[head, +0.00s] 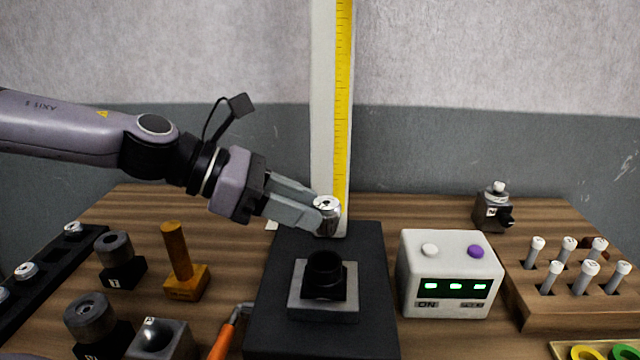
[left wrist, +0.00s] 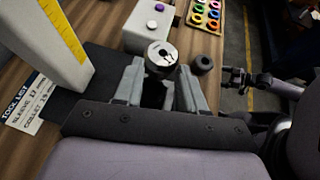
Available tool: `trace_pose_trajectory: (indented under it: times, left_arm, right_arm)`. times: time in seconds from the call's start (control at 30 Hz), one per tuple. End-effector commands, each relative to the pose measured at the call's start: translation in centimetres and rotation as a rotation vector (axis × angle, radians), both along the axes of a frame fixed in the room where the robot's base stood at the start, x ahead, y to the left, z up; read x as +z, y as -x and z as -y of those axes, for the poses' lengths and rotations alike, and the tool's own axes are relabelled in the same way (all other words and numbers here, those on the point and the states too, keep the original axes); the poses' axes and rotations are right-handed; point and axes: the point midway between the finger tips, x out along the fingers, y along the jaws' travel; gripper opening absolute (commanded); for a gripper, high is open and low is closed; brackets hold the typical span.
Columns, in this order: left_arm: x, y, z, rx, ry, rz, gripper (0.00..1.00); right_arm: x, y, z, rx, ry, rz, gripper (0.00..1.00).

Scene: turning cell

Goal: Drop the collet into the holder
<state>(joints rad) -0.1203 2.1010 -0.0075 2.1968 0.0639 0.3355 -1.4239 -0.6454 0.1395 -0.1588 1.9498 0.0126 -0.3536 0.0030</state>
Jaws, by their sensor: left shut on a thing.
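The collet (head: 327,214) is a short silver cylinder with a hole in its top face. My left gripper (head: 318,217) is shut on it and holds it in the air, behind and above the holder in the head view. In the left wrist view the collet (left wrist: 161,56) sits between the fingertips (left wrist: 160,77). The holder (head: 325,270) is a black round socket on a grey square plate, on a dark base (head: 370,300). A black ring, seemingly the holder (left wrist: 203,64), shows apart from the collet in the left wrist view. What seems my right gripper (left wrist: 236,79) shows small there.
A pale post with a yellow scale (head: 343,110) stands behind the dark base. A white box with green lights (head: 450,275) is to its right, then a wooden rack of pegs (head: 560,290). An orange-handled tool (head: 224,335) and a wooden peg stand (head: 180,265) are left.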

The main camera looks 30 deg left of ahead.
Motion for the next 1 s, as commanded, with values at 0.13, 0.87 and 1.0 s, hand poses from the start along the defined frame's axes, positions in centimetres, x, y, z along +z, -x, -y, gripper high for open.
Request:
trace_pose_trajectory:
  times: [0.13,0.87,1.0]
  left_arm:
    - [0.0,0.0,0.0,0.000,0.000,0.000,0.05]
    - [-3.6,0.0,0.0,0.001,0.001,0.000,0.04]
    - [-4.5,0.0,0.0,0.001,0.002,-0.001,0.04]
  right_arm:
    - [-0.1,0.1,0.0,0.000,0.001,-0.003,0.96]
    - [-2.7,0.3,0.0,0.001,0.001,-0.008,0.96]
    - [-3.3,0.3,0.0,0.001,0.001,-0.007,0.96]
